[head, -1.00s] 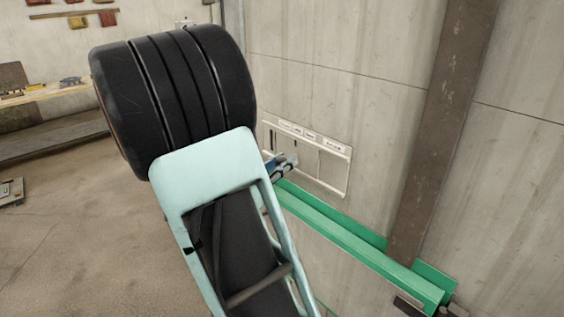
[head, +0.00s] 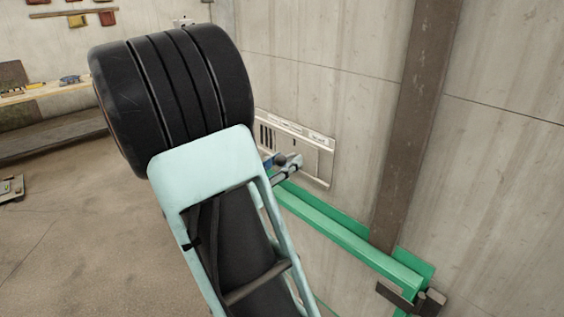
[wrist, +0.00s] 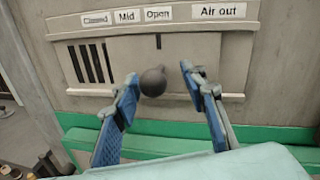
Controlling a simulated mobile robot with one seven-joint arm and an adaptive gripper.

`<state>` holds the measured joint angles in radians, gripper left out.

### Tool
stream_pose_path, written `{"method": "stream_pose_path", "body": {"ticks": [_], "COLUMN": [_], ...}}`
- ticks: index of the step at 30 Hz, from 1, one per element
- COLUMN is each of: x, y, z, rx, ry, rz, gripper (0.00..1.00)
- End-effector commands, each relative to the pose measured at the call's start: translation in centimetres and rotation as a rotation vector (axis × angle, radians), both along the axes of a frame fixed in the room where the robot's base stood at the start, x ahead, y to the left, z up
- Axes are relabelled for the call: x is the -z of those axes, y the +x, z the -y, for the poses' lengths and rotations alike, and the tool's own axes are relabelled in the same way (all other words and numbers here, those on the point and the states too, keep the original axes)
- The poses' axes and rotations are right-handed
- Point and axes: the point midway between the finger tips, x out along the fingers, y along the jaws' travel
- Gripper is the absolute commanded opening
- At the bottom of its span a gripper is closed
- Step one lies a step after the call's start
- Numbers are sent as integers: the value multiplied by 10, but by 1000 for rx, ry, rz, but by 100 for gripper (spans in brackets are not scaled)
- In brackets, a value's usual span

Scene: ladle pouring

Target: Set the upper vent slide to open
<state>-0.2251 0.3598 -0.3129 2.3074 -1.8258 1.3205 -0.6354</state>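The vent panel (wrist: 257,52) is on the wall, with labels Closed, Mid, Open (wrist: 158,14) and Air out in the wrist view. Its slide plate (wrist: 200,48) carries a dark round knob (wrist: 153,82). A short dark mark (wrist: 158,41) on the plate lies below the Open label. Several dark slots are uncovered at the left. My gripper (wrist: 157,80) is open, with blue-padded fingers on either side of the knob. The left finger is close to it; contact cannot be told. In the head view, my gripper (head: 286,164) is in front of the panel (head: 318,160), whose left part is hidden by my arm.
A green rail (head: 345,240) runs along the wall below the panel and my gripper. A brown steel post (head: 415,120) stands to the right. A shelf (head: 50,92) with small items is at the far left. The floor at left is mostly clear.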

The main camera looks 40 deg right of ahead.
Motion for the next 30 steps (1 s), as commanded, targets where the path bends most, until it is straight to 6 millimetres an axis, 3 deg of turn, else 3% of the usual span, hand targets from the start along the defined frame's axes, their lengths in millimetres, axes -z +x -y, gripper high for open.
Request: {"method": "stream_pose_path", "body": {"ticks": [11,24,30], "x": [-1,-1,0], "y": [0,-23,-30], "z": [-11,-95,-114], "rx": [-5,-7,-4], "ry": [1,0,0], "rz": [2,1,1], "gripper": [40,40,40]}}
